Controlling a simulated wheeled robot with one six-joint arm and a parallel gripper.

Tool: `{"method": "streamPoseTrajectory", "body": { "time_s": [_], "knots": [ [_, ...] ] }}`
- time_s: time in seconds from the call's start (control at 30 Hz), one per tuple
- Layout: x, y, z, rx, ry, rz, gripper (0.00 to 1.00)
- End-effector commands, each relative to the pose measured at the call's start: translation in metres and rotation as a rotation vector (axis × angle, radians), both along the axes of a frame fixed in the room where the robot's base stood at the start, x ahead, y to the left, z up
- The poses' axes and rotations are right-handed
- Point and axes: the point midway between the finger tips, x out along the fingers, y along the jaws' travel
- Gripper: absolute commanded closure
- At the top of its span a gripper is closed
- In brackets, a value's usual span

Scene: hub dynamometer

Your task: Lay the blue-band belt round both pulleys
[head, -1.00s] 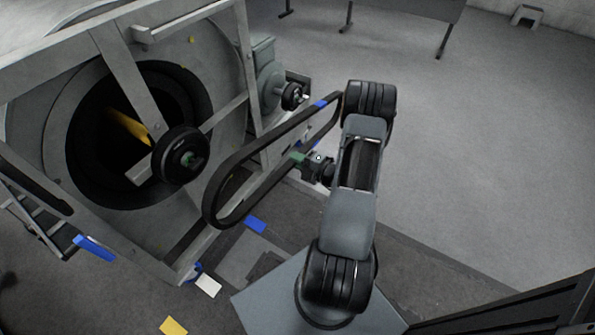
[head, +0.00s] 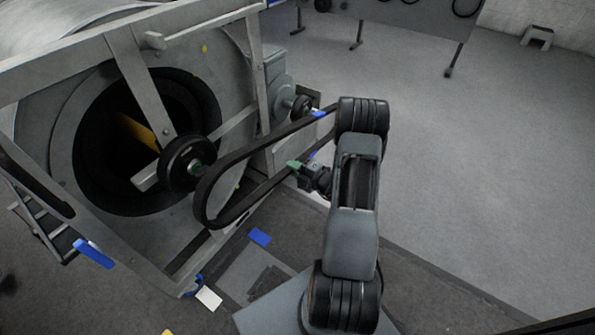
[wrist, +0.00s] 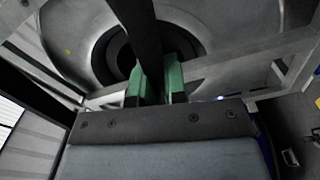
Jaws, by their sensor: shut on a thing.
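The belt is a long dark loop (head: 243,204) with blue bands (head: 319,114). It is held tilted in front of the machine, its rounded end at lower left. My gripper (head: 296,168) is shut on the belt's lower run; in the wrist view its green fingers (wrist: 157,84) pinch the belt (wrist: 139,28). The large black pulley (head: 184,163) is just left of the belt's rounded end and close to it in the picture. The small pulley (head: 301,106) on the grey motor is near the belt's far end, which is partly hidden behind my arm. The belt appears to be round neither pulley.
The grey machine frame (head: 120,75) has bars around a big drum opening (head: 110,175). A blue-topped step ladder (head: 95,252) stands at left. A blue card (head: 260,236) and a white tag (head: 209,297) are below. A panel with dark loops stands behind; floor at right is clear.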

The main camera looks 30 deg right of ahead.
Motion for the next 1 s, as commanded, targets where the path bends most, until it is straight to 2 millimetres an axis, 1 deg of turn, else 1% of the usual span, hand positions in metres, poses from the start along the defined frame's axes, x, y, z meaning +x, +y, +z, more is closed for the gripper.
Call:
{"method": "streamPoseTrajectory", "body": {
  "time_s": [1.0],
  "knots": [
    [0.059,0.027,0.0,-0.001,-0.002,0.002,1.0]
  ]
}}
